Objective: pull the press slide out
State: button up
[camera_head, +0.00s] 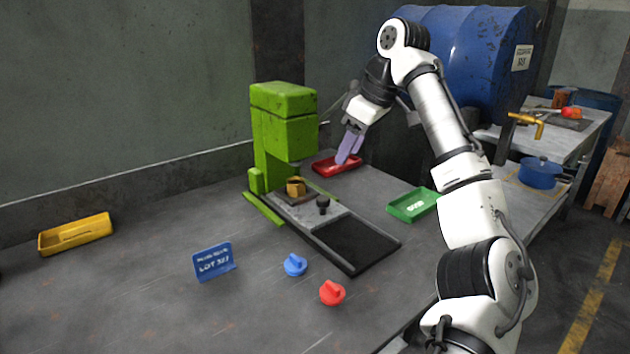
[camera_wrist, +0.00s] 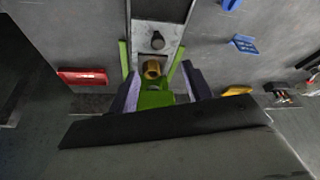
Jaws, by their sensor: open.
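The green press (camera_head: 285,120) stands on the table. The press slide (camera_head: 335,219) is a grey plate in a dark track, with a black knob (camera_head: 323,203) on its front part. A brass piece (camera_head: 296,187) sits on the slide under the press head. The slide lies at the press end of its track. My gripper (camera_head: 348,158) is open and empty, raised to the right of the press. In the wrist view, the knob (camera_wrist: 157,41) and brass piece (camera_wrist: 152,68) show beyond my fingers (camera_wrist: 160,92), with the green press partly between them.
The front of the track (camera_head: 358,244) is empty. A red tray (camera_head: 337,165) and green tray (camera_head: 414,205) lie right of the press, a yellow tray (camera_head: 76,234) far left. A blue lot sign (camera_head: 214,262), blue knob (camera_head: 295,265) and red knob (camera_head: 332,292) stand in front.

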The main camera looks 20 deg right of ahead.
aim_at(323, 198)
jog(key=x, duration=0.9)
jog(key=b+x, duration=0.1)
jog(key=x, duration=0.3)
jog(key=shift+w+a+f, duration=0.1)
jog(key=shift+w+f, duration=0.1)
jog(key=shift+w, duration=0.3)
grip_shut()
